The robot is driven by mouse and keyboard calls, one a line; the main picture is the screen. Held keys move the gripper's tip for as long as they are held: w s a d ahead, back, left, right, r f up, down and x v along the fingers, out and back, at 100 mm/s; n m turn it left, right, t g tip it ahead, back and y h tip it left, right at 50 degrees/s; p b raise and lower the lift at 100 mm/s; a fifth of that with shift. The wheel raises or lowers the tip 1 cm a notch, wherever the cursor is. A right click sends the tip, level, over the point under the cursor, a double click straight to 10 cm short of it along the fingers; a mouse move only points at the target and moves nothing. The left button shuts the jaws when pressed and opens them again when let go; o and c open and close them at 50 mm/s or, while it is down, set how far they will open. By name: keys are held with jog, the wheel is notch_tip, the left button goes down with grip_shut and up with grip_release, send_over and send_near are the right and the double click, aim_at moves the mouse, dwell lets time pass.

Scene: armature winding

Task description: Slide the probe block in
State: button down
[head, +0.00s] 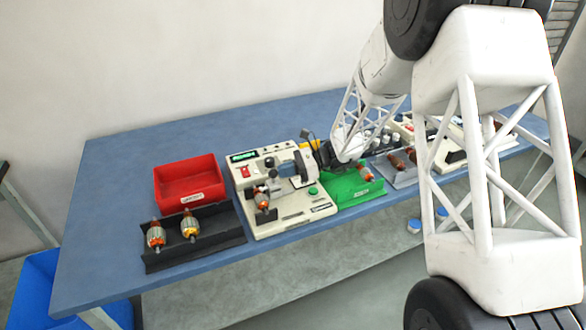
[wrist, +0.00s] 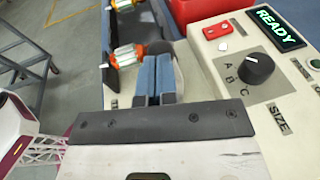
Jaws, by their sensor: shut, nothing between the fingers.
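The tester machine (head: 284,218) is a cream bench unit with a lit green READY display (wrist: 277,27), a black selector dial (wrist: 256,68) and a red switch (wrist: 218,30). An armature (head: 262,198) with an orange-brown winding sits at the machine's front. My gripper (head: 322,152) is at the machine's right side. In the wrist view its two blue-grey fingers (wrist: 155,62) are together and empty, beside a grey rounded part of the machine. Whether they touch it is unclear.
A red bin (head: 188,184) and a black tray (head: 215,240) with two armatures stand left of the machine. A green tray (head: 352,188) with an armature and a grey tray (head: 398,174) lie to the right. The blue table (head: 95,240) is clear at far left.

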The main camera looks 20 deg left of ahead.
jog(key=shift+s+a, duration=0.25)
jog(key=shift+s, duration=0.05)
jog(key=shift+w+d, duration=0.1)
jog(key=shift+d, duration=0.05)
jog(key=v, duration=1.4)
jog(key=shift+w, duration=0.15)
jog(key=shift+d+f, duration=0.1)
jog(key=s+d+r+n+t+h, duration=0.2)
jog(key=s+d+r+n+h, duration=0.1)
jog(key=s+d+r, duration=0.6)
jog(key=s+d+r+n+t+h, duration=0.2)
jog(key=s+d+r+t+h, duration=0.1)
jog(key=s+d, duration=0.6)
jog(key=s+d+r+n+t+h, duration=0.3)
jog(key=s+d, duration=0.6)
jog(key=s, duration=0.2)
jog(key=s+d+r+n+t+h, duration=0.3)
jog(key=s+d+h, duration=0.1)
jog(key=s+d, duration=0.6)
jog(key=shift+s, duration=0.35)
